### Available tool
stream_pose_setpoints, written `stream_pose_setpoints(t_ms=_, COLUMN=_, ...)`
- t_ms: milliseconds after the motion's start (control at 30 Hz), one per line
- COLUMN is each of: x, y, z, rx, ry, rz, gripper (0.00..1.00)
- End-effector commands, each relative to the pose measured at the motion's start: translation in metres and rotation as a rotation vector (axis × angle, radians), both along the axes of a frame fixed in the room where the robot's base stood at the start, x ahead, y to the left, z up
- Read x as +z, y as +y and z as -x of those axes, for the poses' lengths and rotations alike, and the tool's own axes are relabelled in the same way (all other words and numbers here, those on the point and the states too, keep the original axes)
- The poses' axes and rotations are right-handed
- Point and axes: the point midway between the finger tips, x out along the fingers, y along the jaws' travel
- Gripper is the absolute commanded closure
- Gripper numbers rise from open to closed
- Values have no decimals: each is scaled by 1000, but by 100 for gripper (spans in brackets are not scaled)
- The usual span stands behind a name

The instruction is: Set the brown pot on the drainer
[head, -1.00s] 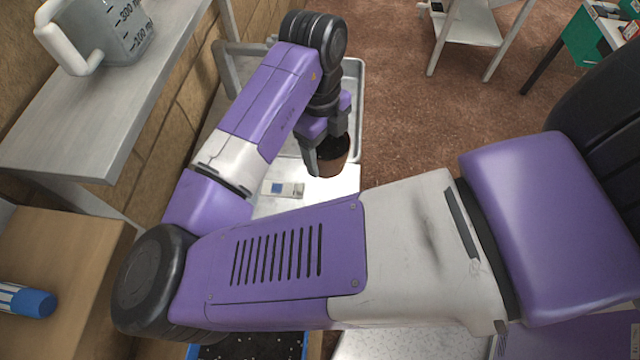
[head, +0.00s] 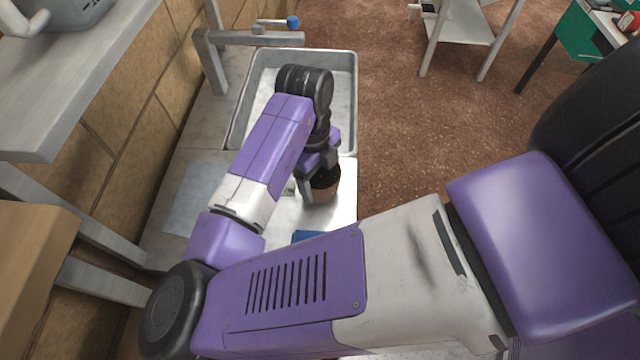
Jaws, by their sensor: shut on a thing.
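The brown pot (head: 325,190), with dark soil inside, is upright at the middle of the head view. My gripper (head: 318,178) is shut on its rim, with one finger showing on the pot's left side. The pot is over the bright metal surface (head: 338,219) in front of the sink, which looks like the drainer. I cannot tell whether the pot's base touches that surface. My own arm hides much of the surface to the left and below.
A metal sink (head: 348,95) lies beyond the drainer, with a blue-tipped tap (head: 290,22) behind. A pale blue sheet (head: 192,198) lies on the counter to the left. A blue thing (head: 306,236) shows beside my arm. A grey shelf (head: 60,120) juts out at upper left.

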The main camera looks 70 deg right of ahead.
Motion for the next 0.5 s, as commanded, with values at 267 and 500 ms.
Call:
stream_pose_setpoints(t_ms=267, x=-6, y=0, z=0, rx=0, ry=0, rz=0, gripper=66)
stream_pose_setpoints(t_ms=500, x=-9, y=0, z=0, rx=0, ry=0, rz=0, gripper=19)
